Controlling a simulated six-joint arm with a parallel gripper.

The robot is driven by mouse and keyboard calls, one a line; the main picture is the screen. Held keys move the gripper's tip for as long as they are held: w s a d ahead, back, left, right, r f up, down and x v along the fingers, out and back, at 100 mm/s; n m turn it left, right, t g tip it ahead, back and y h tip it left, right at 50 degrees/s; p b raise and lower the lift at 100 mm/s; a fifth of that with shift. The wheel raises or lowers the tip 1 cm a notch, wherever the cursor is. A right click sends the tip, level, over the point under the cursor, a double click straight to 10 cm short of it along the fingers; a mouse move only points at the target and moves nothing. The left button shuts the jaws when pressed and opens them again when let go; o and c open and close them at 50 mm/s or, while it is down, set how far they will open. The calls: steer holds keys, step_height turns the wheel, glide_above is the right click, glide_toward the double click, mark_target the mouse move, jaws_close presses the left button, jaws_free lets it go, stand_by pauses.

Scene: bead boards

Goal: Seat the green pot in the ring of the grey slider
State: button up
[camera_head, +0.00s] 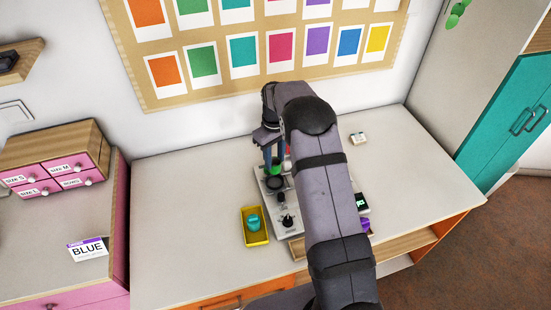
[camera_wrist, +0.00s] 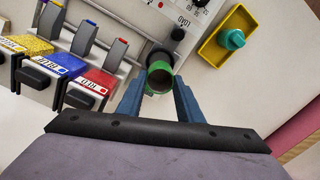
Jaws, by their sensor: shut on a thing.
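My gripper (camera_wrist: 161,88) is shut on the green pot (camera_wrist: 160,74), one blue finger on each side. The pot is a short green cup with an open, dark mouth. Just beyond it in the wrist view is a dark grey rounded part (camera_wrist: 154,47), perhaps the slider's ring. The pot overlaps this part, so I cannot tell whether it sits in the ring or above it. In the head view my gripper (camera_head: 273,158) is over the far end of the grey board, and my arm hides much of it.
The pale board (camera_head: 262,190) carries yellow, blue and red labelled blocks (camera_wrist: 88,88) with grey levers, and a black knob (camera_wrist: 178,33). A yellow tray (camera_head: 245,238) with a teal piece (camera_head: 253,223) stands left of it. A small white item (camera_head: 358,138) lies at right. The left tabletop is clear.

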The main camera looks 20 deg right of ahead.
mark_target(275, 171)
steer(key=shift+f+b, duration=1.75)
steer(key=shift+f, duration=0.95)
steer(key=shift+f+b, duration=0.5)
steer(key=shift+f, duration=0.4)
stand_by(0.5)
steer(key=o, duration=1.5)
steer(key=shift+o, duration=0.2)
steer(key=shift+r, duration=0.15)
steer(key=shift+r+p, duration=2.35)
steer(key=shift+r, duration=1)
